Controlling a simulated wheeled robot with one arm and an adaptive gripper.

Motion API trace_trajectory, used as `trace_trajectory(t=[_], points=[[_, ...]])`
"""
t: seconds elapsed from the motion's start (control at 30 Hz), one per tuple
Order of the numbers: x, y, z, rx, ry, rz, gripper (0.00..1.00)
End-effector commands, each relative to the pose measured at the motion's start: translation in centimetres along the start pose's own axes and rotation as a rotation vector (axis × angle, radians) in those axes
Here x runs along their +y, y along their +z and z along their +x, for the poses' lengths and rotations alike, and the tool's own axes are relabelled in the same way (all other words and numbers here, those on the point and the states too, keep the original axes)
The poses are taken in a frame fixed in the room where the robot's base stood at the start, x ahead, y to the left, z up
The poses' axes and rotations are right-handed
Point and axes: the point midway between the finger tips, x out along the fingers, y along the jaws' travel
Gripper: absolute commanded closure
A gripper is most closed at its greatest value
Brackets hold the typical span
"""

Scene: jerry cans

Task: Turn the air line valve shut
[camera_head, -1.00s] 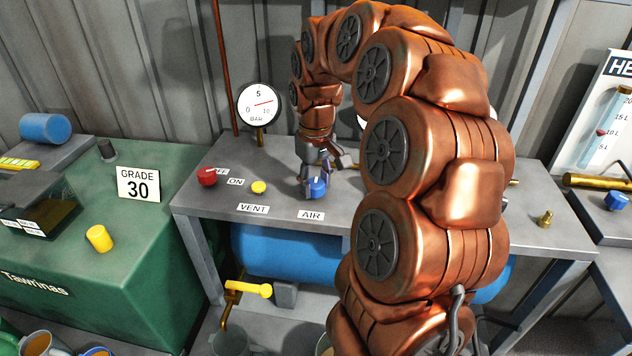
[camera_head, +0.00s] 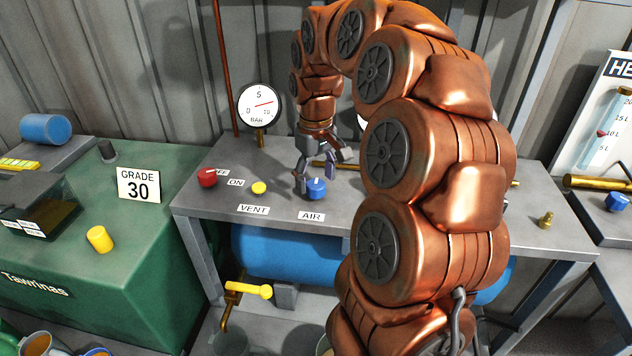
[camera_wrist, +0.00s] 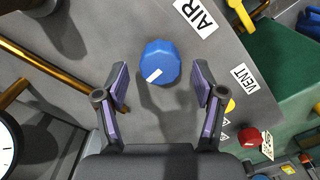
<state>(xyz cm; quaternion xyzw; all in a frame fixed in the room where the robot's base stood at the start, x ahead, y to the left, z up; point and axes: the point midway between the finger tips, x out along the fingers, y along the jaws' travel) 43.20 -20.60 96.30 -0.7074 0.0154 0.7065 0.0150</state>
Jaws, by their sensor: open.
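The air line valve is a blue knob (camera_head: 316,189) with a white pointer mark, on the grey bench just behind the AIR label (camera_head: 311,216). In the wrist view the knob (camera_wrist: 160,62) lies between and a little beyond the fingertips, with its white mark toward the lower left of its top. The AIR label (camera_wrist: 195,16) is above it there. My gripper (camera_head: 315,178) is open above and behind the knob. In the wrist view my gripper (camera_wrist: 160,82) has its two fingers apart, with a gap on each side of the knob.
A yellow button (camera_head: 259,188) by the VENT label (camera_head: 253,208) and a red knob (camera_head: 207,177) by the ON/OFF labels stand to the left. A round pressure gauge (camera_head: 259,104) stands at the back, needle near the middle. A brass pipe (camera_wrist: 62,72) runs close by.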

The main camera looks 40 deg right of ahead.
Motion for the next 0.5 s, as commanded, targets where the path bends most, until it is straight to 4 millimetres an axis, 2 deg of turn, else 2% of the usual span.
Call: trace_trajectory(t=[0.2, 0.5], points=[[0.0, -0.1, -3.6, 0.004, 0.002, 0.0, 0.31], [-0.1, -0.1, -7.8, 0.0, 0.001, -0.002, 0.31]])
